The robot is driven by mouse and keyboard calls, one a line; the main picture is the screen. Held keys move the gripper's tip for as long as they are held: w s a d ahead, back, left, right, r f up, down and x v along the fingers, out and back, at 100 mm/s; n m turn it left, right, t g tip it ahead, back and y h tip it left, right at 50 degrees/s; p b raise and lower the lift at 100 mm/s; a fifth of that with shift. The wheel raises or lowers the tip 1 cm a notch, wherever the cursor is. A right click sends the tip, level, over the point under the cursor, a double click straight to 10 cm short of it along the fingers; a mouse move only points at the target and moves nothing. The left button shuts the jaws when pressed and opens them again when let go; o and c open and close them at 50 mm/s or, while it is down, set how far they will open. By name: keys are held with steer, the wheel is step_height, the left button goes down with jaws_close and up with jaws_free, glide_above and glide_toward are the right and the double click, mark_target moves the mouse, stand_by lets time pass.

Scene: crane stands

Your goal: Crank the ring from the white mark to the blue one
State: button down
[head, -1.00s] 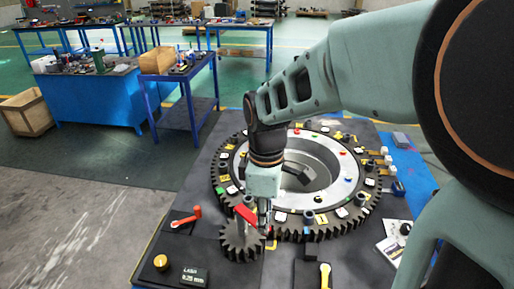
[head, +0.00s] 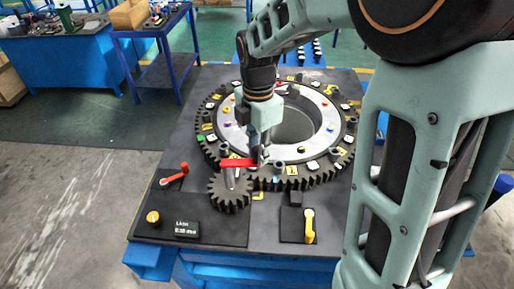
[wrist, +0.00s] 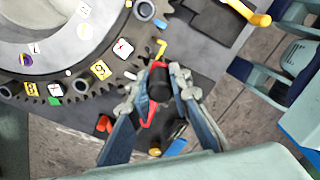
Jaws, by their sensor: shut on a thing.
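The large dark toothed ring (head: 340,155) lies flat on the bench around a silver inner ring (head: 230,132). Its rim carries small plates in white, yellow, green and other colours, and short dark posts. A small gear (head: 230,197) meshes with its near left edge. A red crank arm (head: 238,162) sits above this gear, pointing right. My gripper (head: 262,160) is at the arm's right end. In the wrist view, my gripper (wrist: 160,95) is shut on the dark crank handle (wrist: 158,84), with the red arm (wrist: 148,114) beside it. I cannot tell which plates are the task's marks.
A yellow bracket (head: 258,196) stands by the gears' meshing point. A red lever (head: 174,175), a yellow knob (head: 153,217) and a small display (head: 186,229) are at front left. A yellow-handled lever (head: 309,225) is at front right. A blue trolley (head: 163,65) stands behind.

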steer(key=shift+w, duration=0.35)
steer(key=c, duration=1.8)
jaws_free()
steer(key=shift+o, duration=0.2)
steer(key=shift+r, duration=0.1)
step_height(320, 180, up, 12)
